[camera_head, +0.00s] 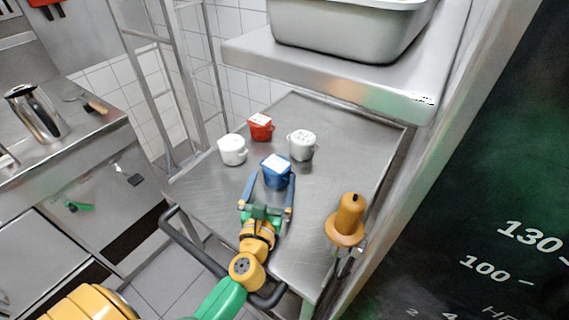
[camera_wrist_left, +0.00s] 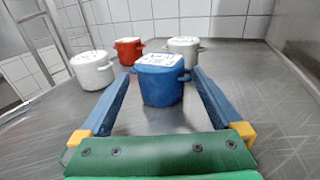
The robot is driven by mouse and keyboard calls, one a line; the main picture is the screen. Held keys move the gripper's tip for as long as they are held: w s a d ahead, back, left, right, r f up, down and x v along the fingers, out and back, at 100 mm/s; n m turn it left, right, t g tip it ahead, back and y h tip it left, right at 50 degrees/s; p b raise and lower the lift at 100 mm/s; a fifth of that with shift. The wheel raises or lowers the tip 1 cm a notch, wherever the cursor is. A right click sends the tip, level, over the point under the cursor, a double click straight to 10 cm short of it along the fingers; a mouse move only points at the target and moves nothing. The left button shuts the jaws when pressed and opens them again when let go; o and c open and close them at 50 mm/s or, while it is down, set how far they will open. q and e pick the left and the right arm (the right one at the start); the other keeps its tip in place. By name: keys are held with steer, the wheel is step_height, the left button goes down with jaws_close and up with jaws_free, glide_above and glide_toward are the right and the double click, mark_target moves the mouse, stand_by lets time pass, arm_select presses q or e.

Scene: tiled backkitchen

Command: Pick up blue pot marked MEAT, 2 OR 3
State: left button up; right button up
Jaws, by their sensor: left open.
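The blue pot (camera_head: 277,173) stands upright on the steel table, with a white marked lid and small side handles. It also shows in the left wrist view (camera_wrist_left: 161,88), where the lid's writing is too small to read surely. My left gripper (camera_head: 269,182) is open, its two blue fingers reaching toward the pot from the near side. In the left wrist view the left gripper (camera_wrist_left: 160,85) has its fingertips on either side of the pot, with gaps between them and its wall. My right gripper is not in view.
A white pot (camera_head: 233,150), a red pot (camera_head: 260,128) and another white pot (camera_head: 301,146) stand close behind the blue pot. A steel shelf (camera_head: 320,72) holding a grey basin (camera_head: 345,30) overhangs the back.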

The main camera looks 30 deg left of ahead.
mark_target(279, 156)
arm_select(q)
steer(key=x, duration=0.5)
steer(key=shift+w+a+r+p, duration=0.1)
steer(key=shift+w+r+p, duration=0.1)
steer(key=shift+r+p, duration=0.1)
steer(key=shift+w+f, duration=0.15)
steer(key=shift+w, duration=0.05)
steer(key=shift+s, duration=0.2)
steer(key=c, duration=1.4)
